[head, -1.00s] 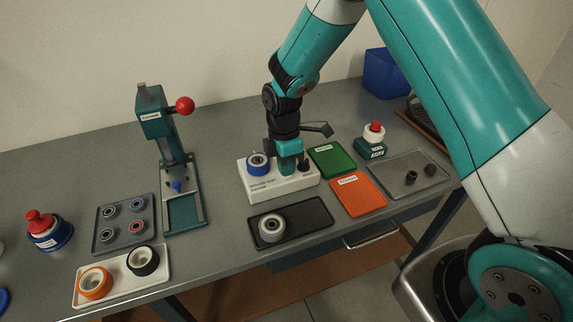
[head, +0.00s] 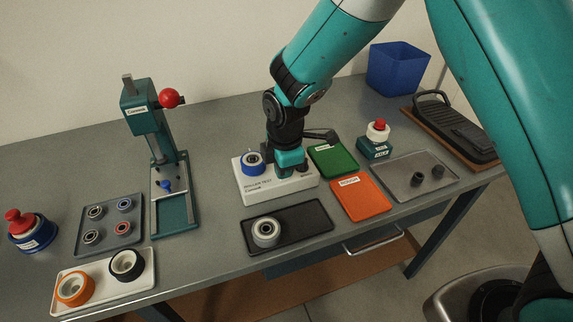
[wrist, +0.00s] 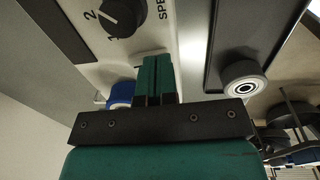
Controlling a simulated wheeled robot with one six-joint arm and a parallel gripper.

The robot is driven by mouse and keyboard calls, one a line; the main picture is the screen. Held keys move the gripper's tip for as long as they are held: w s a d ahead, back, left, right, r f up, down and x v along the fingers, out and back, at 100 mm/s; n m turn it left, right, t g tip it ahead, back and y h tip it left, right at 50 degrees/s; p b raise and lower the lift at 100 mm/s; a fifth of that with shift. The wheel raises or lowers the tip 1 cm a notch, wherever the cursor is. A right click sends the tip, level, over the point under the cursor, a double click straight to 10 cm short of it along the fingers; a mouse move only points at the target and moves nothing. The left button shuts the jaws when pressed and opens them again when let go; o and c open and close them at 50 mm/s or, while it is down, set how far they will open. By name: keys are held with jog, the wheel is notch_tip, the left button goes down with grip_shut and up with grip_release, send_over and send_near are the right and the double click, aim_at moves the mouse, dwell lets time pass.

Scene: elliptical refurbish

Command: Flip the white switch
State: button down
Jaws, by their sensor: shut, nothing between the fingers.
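The white roller test console (head: 270,188) stands in the middle of the bench. It carries a blue roller (head: 252,161) at its left end and a black knob (wrist: 124,14) marked with numbers, large in the wrist view. I cannot make out a white switch; my gripper hides part of the console top. My gripper (head: 289,172) is over the console's right half, pointing down. In the wrist view its green fingertips (wrist: 157,62) are together, with nothing between them, close to the console face. I cannot tell whether they touch it.
A black tray (head: 310,217) with a roller lies in front. Green (head: 335,160) and orange (head: 360,196) mats lie right, near a red-button device (head: 376,142). A press (head: 160,150) with a red ball handle stands left. A blue bin (head: 397,70) stands at the back right.

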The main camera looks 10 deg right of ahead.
jog(key=shift+s+d+f, duration=0.15)
jog(key=shift+s+f, duration=0.1)
jog(key=shift+f, duration=0.3)
jog(key=shift+w+r, duration=0.25)
jog(key=shift+w, duration=0.45)
jog(key=shift+w+r+p, duration=0.1)
jog(key=shift+r+p, duration=0.25)
jog(key=shift+p, duration=0.2)
jog(key=r+p, duration=0.2)
jog(key=s+r+p, duration=0.1)
jog(key=r+p, duration=0.1)
jog(key=shift+r, duration=0.4)
jog(key=s+d+r+m+y+b, duration=0.1)
jog(key=s+d+r+m, duration=0.15)
jog(key=s+r, duration=0.4)
jog(key=s+d+r+m+y+b, duration=0.1)
jog(key=s+r+m+b, duration=0.2)
jog(key=r, duration=0.6)
jog(key=s+d+r+m+g+y+p, duration=0.1)
jog(key=s+m, duration=0.6)
jog(key=s, duration=0.8)
jog(key=shift+d+r+y, duration=0.5)
jog(key=shift+d+r, duration=0.1)
jog(key=shift+r, duration=0.05)
jog(key=shift+w, duration=0.1)
